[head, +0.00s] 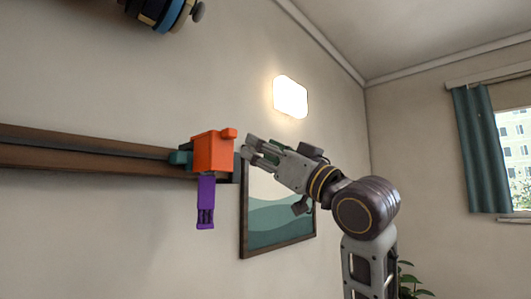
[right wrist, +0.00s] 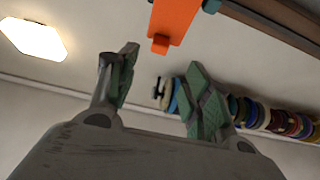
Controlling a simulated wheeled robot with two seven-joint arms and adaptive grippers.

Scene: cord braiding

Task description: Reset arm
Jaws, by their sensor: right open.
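My right gripper (head: 248,148) is raised near the wall, just right of an orange block (head: 212,153). In the right wrist view its two green-padded fingers (right wrist: 162,62) stand apart with nothing between them. The orange block also shows there (right wrist: 176,18), beyond the fingertips, with a gap to them. A purple piece (head: 206,200) hangs below the block in the head view. A teal part (head: 181,158) shows at the block's left side. My left gripper is in neither view.
A dark wooden rail (head: 90,153) runs along the wall to the block. A framed picture (head: 275,228) hangs behind my right arm, below a lit wall lamp (head: 290,97). Several coloured discs (right wrist: 265,117) line up in the wrist view. A curtained window (head: 475,145) is at right.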

